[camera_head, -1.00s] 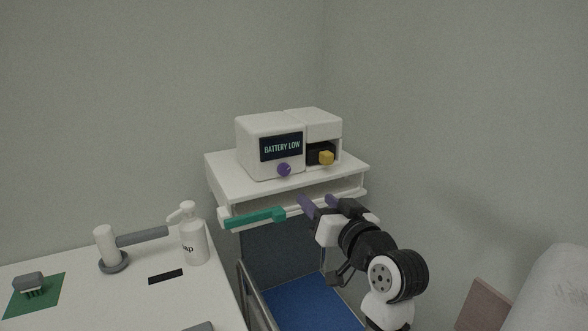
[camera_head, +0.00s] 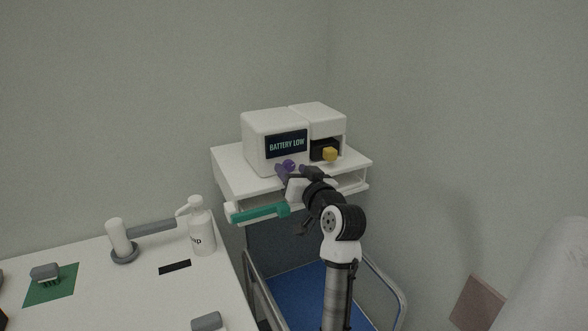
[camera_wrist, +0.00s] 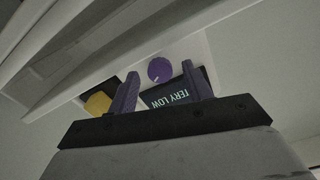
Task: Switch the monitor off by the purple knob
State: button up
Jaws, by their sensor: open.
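The white monitor (camera_head: 262,126) stands on a white shelf (camera_head: 226,160), its dark screen (camera_head: 287,143) reading "BATTERY LOW". The purple knob (camera_head: 289,165) is low on its front, below the screen. In the wrist view the knob (camera_wrist: 160,69) shows with a pale pointer line, beyond and between the two purple fingers. My gripper (camera_wrist: 166,92) is open and empty, and the knob looks clear of both fingers. In the head view my gripper (camera_head: 296,173) is just in front of the knob, its fingers partly overlapping it. The exact gap cannot be told.
A yellow knob (camera_head: 330,154) sits in a dark recess right of the monitor. A green handle (camera_head: 262,212) projects along the shelf's front below my gripper. A soap bottle (camera_head: 201,228) stands on the white counter at left. A blue bed surface (camera_head: 290,295) lies below.

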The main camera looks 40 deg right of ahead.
jog(key=c, duration=1)
